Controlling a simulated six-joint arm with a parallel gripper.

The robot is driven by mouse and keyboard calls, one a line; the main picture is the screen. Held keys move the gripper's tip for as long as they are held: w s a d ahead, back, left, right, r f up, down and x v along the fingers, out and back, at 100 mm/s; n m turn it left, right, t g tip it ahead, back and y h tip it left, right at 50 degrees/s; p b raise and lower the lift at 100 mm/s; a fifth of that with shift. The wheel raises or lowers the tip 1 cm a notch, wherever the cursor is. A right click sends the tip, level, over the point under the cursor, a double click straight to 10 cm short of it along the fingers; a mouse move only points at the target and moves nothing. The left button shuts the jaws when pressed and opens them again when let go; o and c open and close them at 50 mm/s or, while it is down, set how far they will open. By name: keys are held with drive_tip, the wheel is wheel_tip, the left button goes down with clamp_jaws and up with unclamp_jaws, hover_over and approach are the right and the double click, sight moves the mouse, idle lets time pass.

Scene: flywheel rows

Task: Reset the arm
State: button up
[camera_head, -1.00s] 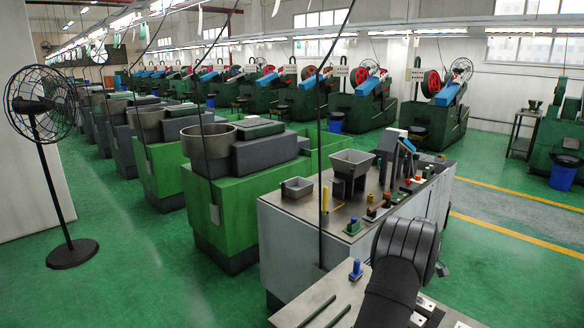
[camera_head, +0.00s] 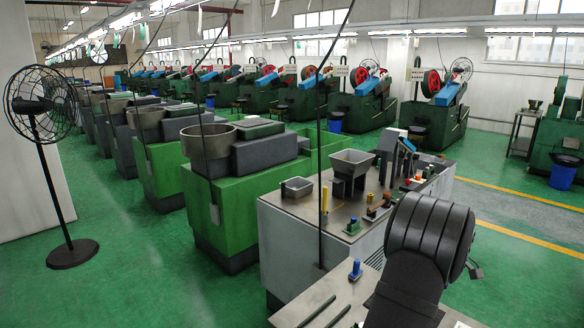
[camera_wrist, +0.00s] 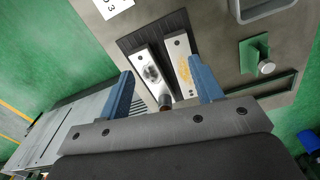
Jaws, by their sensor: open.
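In the wrist view, my gripper (camera_wrist: 160,66) has two blue fingers spread well apart, with no object held between them. Beyond the fingers are two pale metal plates (camera_wrist: 150,72) on a dark ribbed pad. A small brown-tipped cylinder (camera_wrist: 165,101) shows between the fingers near the plates; what it belongs to is unclear. In the head view, my dark arm rises at the lower right, and its links hide part of the bench there. The fingers cannot be made out in that view.
A workbench (camera_head: 345,215) carries a grey hopper (camera_head: 352,163), a small grey tray (camera_head: 297,187) and several small parts. In the wrist view, a green block (camera_wrist: 254,55) with a pale knob stands right of the plates. Open green floor (camera_head: 500,230) lies to the right.

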drive_tip(key=s+a+m, duration=0.1)
drive_tip(key=a+m, duration=1.2)
drive_tip(key=a, duration=0.5)
drive_tip(key=shift+s+a+f+m, duration=0.25)
drive_tip(key=shift+s+f+m, duration=0.05)
drive_tip(key=shift+s, duration=0.05)
